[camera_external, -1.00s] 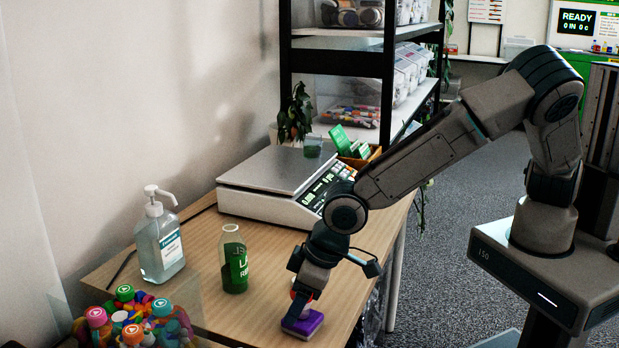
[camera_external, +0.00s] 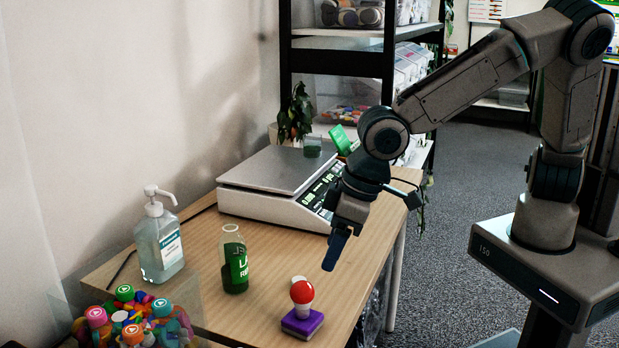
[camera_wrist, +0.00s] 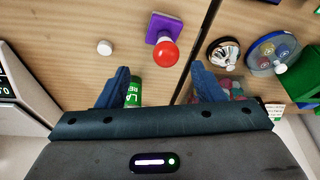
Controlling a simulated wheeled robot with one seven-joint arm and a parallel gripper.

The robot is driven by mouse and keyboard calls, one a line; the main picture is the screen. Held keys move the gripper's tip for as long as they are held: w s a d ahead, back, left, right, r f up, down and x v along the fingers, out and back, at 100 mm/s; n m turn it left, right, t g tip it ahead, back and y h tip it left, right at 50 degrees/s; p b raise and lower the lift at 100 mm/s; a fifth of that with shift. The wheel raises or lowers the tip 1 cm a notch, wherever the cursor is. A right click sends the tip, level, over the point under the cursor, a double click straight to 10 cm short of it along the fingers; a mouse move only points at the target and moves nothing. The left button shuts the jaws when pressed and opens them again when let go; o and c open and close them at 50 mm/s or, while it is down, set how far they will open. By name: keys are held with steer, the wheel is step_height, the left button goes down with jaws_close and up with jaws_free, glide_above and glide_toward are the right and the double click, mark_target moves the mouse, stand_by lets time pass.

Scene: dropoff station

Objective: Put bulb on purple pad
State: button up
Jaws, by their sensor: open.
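The red bulb (camera_external: 302,292) stands upright on the purple pad (camera_external: 302,323) near the front edge of the wooden table. In the wrist view the red bulb (camera_wrist: 166,53) and the purple pad (camera_wrist: 153,26) show beyond my fingers. My gripper (camera_external: 331,262) is above and to the right of the bulb, apart from it. In the wrist view my gripper (camera_wrist: 163,85) has its two fingers spread wide with nothing held between them.
A small white disc (camera_external: 298,280) lies behind the bulb. A green-labelled bottle (camera_external: 234,262), a pump bottle (camera_external: 158,238) and a scale (camera_external: 275,187) stand on the table (camera_external: 205,270). A clear container of colourful caps (camera_external: 130,318) is at front left.

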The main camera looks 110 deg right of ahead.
steer(key=s+r+n+y, duration=0.1)
steer(key=s+r+n, duration=0.2)
steer(key=s, duration=1.2)
steer(key=s+a+r+n, duration=0.1)
steer(key=s+r+n, duration=0.2)
steer(key=s, duration=1.2)
step_height(320, 180, up, 3)
steer(key=shift+a+f+g+y, duration=0.1)
steer(key=shift+a+g+y, duration=0.05)
steer(key=shift+g+y, duration=0.2)
steer(key=shift+r+p, duration=0.45)
steer(key=shift+r, duration=0.05)
